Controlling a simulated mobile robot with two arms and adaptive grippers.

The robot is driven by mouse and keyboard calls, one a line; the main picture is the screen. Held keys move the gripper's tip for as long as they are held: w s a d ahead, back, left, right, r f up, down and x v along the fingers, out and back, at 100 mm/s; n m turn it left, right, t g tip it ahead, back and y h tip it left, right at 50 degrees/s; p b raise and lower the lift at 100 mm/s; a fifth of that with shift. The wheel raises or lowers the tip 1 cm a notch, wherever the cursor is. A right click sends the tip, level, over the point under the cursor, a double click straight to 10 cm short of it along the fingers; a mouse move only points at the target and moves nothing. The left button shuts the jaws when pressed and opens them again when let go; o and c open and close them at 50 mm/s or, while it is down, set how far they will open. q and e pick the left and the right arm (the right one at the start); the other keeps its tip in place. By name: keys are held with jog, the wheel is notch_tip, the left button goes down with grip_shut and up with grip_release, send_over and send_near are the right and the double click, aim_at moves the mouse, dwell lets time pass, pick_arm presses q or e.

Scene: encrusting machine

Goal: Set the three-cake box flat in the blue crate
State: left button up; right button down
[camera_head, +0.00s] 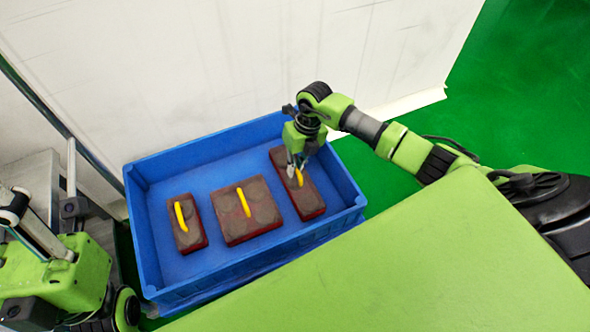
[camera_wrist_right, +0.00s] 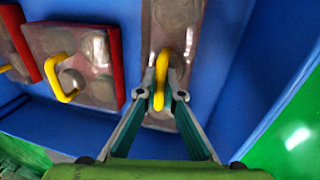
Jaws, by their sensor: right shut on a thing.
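The three-cake box (camera_head: 303,203), long and narrow with a brown top and red sides, is inside the blue crate (camera_head: 215,274) at its right end. It looks about flat; I cannot tell whether its underside touches the crate floor. My right gripper (camera_head: 295,172) is shut on the box's yellow handle. The wrist view shows the fingertips (camera_wrist_right: 161,94) on either side of the handle, with the box (camera_wrist_right: 174,14) beneath. Part of my left arm shows at the lower left of the head view, but its fingers do not show.
A square box (camera_head: 265,208) and a small narrow box (camera_head: 184,240), both with yellow handles, lie in the crate's middle and left. Gaps of blue floor separate the boxes. A white wall (camera_head: 230,60) stands behind the crate; green floor (camera_head: 535,90) lies to the right.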

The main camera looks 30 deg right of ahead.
jog(key=shift+f, duration=0.1)
jog(key=c, duration=2.2)
grip_release()
